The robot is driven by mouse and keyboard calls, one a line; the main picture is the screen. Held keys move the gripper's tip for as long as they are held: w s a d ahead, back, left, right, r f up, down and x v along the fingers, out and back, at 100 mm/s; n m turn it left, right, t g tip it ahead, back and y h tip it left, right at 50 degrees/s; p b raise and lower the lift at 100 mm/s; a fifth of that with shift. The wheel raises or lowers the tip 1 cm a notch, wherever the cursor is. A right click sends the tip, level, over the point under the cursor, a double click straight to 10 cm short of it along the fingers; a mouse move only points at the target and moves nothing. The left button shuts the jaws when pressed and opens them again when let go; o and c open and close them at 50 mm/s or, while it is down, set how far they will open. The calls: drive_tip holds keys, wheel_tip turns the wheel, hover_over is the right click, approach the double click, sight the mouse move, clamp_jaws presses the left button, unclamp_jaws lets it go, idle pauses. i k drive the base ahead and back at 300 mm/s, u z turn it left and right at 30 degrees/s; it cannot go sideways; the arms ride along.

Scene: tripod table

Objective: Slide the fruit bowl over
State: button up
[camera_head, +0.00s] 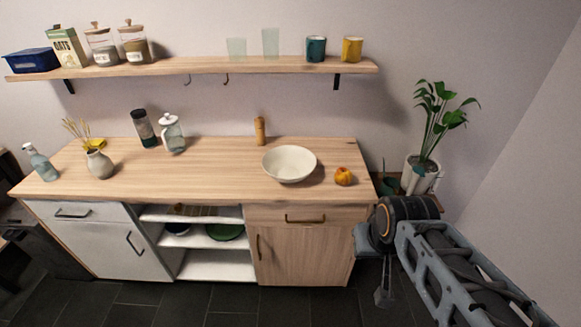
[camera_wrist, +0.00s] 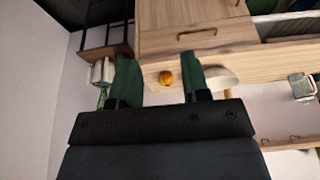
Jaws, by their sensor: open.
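The fruit bowl is a round cream-white bowl (camera_head: 289,164) on the right part of the wooden counter (camera_head: 220,170). No fruit shows inside it. An orange-red fruit (camera_head: 343,176) sits on the counter just right of the bowl, apart from it. In the wrist view, the fruit (camera_wrist: 166,78) shows between the fingers of my gripper (camera_wrist: 158,60), farther off. The bowl (camera_wrist: 222,78) shows beyond the right finger, which hides part of it. My gripper is open and empty, off the counter's right end and apart from the bowl and fruit.
A wooden pepper mill (camera_head: 260,131) stands behind the bowl. A glass jug (camera_head: 172,134), a dark jar (camera_head: 143,128), a vase (camera_head: 99,163) and a bottle (camera_head: 41,163) stand farther left. The counter left of the bowl is clear. A shelf (camera_head: 200,66) hangs above; a potted plant (camera_head: 425,150) stands right.

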sight(288, 165)
drive_tip(key=u, duration=0.35)
drive_tip(key=i, duration=0.95)
drive_tip(key=u, duration=0.25)
